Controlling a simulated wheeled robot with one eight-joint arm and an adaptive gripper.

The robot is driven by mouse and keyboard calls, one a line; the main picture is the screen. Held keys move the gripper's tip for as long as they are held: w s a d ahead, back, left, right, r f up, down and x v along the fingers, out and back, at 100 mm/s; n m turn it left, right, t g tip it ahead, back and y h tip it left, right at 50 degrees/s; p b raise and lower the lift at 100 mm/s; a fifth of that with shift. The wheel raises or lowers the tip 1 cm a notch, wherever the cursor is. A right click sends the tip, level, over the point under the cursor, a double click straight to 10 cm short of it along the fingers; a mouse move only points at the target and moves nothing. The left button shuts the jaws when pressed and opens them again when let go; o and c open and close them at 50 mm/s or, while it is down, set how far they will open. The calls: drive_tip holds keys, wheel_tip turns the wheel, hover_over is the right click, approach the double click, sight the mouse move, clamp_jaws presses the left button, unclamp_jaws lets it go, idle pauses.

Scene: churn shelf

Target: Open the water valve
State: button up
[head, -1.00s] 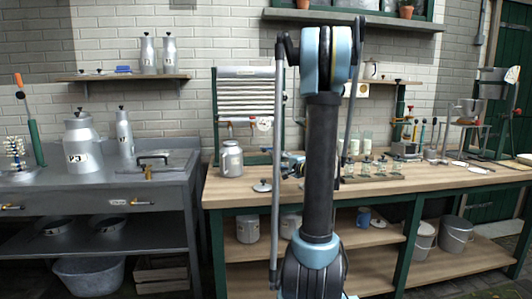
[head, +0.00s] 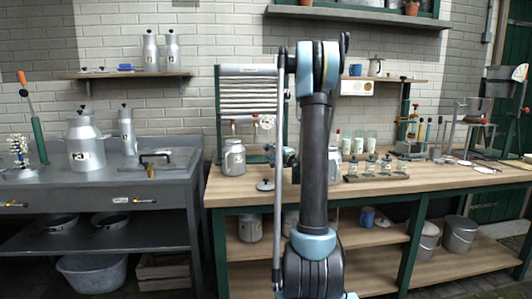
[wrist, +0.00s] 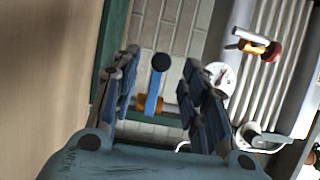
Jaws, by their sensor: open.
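A blue lever with a black round end (wrist: 153,90) sits on a brass valve body (wrist: 150,104) in the wrist view. It appears between the two fingers of my gripper (wrist: 161,66). My gripper is open, with one finger on each side of the lever. I cannot tell whether either finger touches it. In the head view my gripper (head: 287,157) is small and partly hidden behind my arm, just right of the ribbed cooler (head: 247,95). The lever cannot be made out there.
A second valve with a red knob (wrist: 271,50) and a round dial gauge (wrist: 221,77) are on the cooler side. The wooden bench (head: 230,190) carries a milk can (head: 233,158), a loose lid (head: 265,185) and a rack of glass jars (head: 375,175). The bench front is mostly clear.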

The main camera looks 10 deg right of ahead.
sight(268, 149)
drive_tip(key=shift+x, duration=2.7)
clamp_jaws()
